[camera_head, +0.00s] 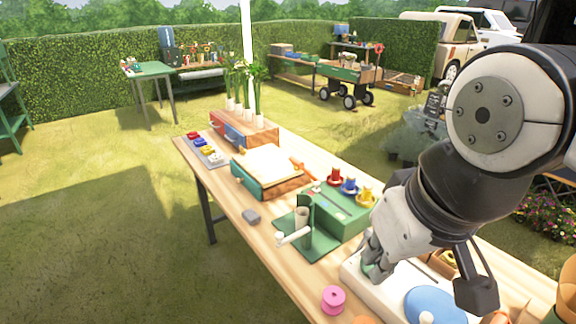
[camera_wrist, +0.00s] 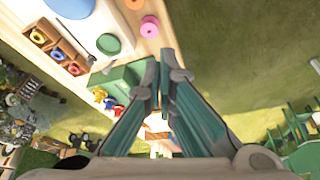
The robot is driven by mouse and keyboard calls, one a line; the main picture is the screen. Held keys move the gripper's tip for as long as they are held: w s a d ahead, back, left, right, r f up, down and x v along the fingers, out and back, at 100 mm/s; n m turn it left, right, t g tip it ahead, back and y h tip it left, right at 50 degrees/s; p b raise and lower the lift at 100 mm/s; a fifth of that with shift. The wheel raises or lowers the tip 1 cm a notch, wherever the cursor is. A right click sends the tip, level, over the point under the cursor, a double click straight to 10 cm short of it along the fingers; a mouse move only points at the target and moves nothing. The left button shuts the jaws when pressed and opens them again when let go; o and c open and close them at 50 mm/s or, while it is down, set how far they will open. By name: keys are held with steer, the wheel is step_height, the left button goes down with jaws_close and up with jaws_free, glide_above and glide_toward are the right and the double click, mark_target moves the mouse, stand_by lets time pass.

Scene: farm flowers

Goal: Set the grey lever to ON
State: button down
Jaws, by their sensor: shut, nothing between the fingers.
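My gripper (camera_head: 372,266) is at the lower right in the head view, pointing down over a long wooden table and close to a white board. Its greenish fingers are shut and empty in the wrist view (camera_wrist: 160,78). I cannot surely pick out a grey lever or any ON mark. A pale handle (camera_head: 293,237) sticks out to the left from a green stand (camera_head: 318,245) with a grey cylinder, left of my gripper; it may be a lever. A green box (camera_head: 343,215) with red, blue and yellow knobs stands behind it.
The white board (camera_head: 398,290) carries a blue disc (camera_head: 434,305). A pink spool (camera_head: 333,299) stands in front. A small grey block (camera_head: 251,216) lies near the table's left edge. A box with a cream top (camera_head: 270,165) stands farther back.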

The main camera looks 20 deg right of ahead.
steer(key=w+d+r+m+g+y, duration=0.15)
steer(key=w+d+m, duration=0.25)
steer(key=w, duration=0.6)
steer(key=m+g, duration=0.2)
steer(key=m, duration=0.4)
glide_above(362, 245)
steer(key=s, duration=0.1)
step_height(362, 245, down, 9)
steer(key=w+d+f+m, duration=0.2)
steer(key=w+d+f, duration=0.1)
steer(key=d+f, duration=0.4)
steer(key=shift+w+d+f+g, duration=0.3)
steer(key=shift+d+g, duration=0.05)
step_height(362, 245, down, 10)
steer(key=a, duration=0.1)
steer(key=shift+a, duration=0.35)
steer(key=shift+s+a+r+p, duration=0.1)
steer(key=shift+r+p, duration=0.05)
steer(key=shift+p, duration=0.15)
